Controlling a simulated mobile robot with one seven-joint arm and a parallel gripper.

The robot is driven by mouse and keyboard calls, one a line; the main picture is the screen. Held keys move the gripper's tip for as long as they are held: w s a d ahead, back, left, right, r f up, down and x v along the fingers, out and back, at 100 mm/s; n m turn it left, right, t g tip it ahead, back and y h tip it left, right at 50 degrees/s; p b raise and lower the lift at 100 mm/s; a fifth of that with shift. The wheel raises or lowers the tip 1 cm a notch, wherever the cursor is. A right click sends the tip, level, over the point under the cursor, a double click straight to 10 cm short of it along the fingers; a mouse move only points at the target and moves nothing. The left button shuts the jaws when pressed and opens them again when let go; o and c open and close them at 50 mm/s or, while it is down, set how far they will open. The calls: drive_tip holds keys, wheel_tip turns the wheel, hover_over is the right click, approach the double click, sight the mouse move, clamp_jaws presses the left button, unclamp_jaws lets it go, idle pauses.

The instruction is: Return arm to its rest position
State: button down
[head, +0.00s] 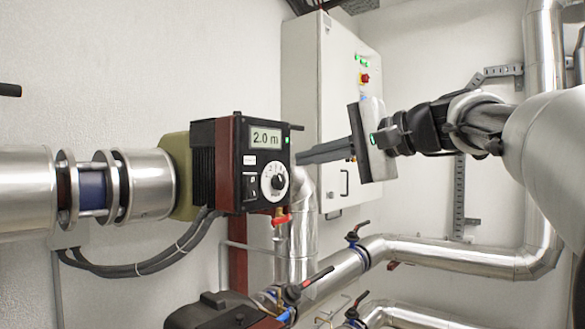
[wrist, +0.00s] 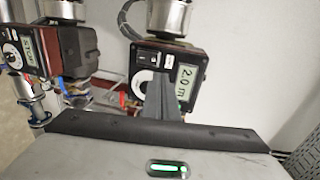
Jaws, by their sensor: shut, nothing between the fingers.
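My gripper (head: 300,157) reaches in from the right in the head view. Its long dark fingers point left and are closed together with nothing between them. The fingertips appear just right of the pump's control box (head: 264,165), whose display reads "2.0 m"; whether they touch it cannot be told. In the wrist view the same control box (wrist: 187,72) shows upside down behind my closed fingers (wrist: 160,92), which cover part of its face. My grey gripper body fills the bottom of that view.
A white electrical cabinet (head: 305,60) stands on the wall behind my gripper. Silver pipes (head: 450,260) with red-handled valves (head: 355,238) run below and up the right side. A second pump (wrist: 62,52) shows at the left of the wrist view.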

drive_tip(key=shift+s+d+r, duration=0.25)
drive_tip(key=shift+s+d, duration=0.1)
drive_tip(key=shift+d, duration=0.05)
drive_tip(key=s+d+f+n+g+h+p, duration=0.1)
drive_tip(key=s+d+f+n+h+p, duration=0.1)
drive_tip(key=s+f, duration=0.6)
drive_tip(key=s+d+f+n+g+h+p, duration=0.1)
drive_tip(key=s+d+f+n+h+p, duration=0.2)
drive_tip(key=s+f+h, duration=0.3)
drive_tip(key=s+d+f+n+g+h+p, duration=0.2)
drive_tip(key=s+d+f+h+p, duration=0.2)
drive_tip(key=s+f, duration=0.7)
wheel_tip(320, 180, down, 5)
drive_tip(key=shift+d+r+n, duration=0.2)
drive_tip(key=shift+d+n, duration=0.1)
drive_tip(key=shift+d, duration=0.1)
